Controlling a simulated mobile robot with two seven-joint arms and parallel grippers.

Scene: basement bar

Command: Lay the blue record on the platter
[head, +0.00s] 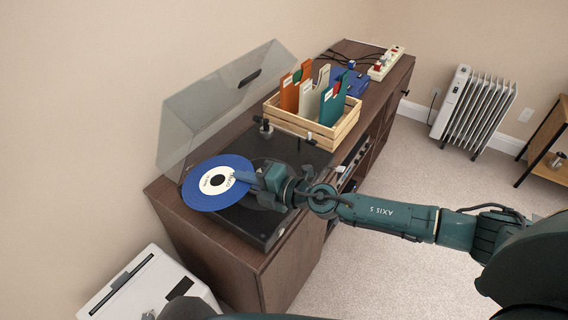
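The blue record (204,194), with a white label, is tilted slightly and overlaps the left part of the turntable (262,219) on the wooden cabinet. My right gripper (245,180) is at the record's right edge and appears shut on it. The platter (262,168) is mostly hidden behind the record and my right gripper. The turntable's clear lid (215,100) stands open behind. I cannot tell whether the record touches the platter. My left gripper is not in view.
A wooden crate (322,138) with record dividers stands on the cabinet behind the turntable. A power strip (385,64) and cables lie at the far end. A white box (150,284) stands at lower left. A radiator (474,112) stands at right; carpet is clear in front.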

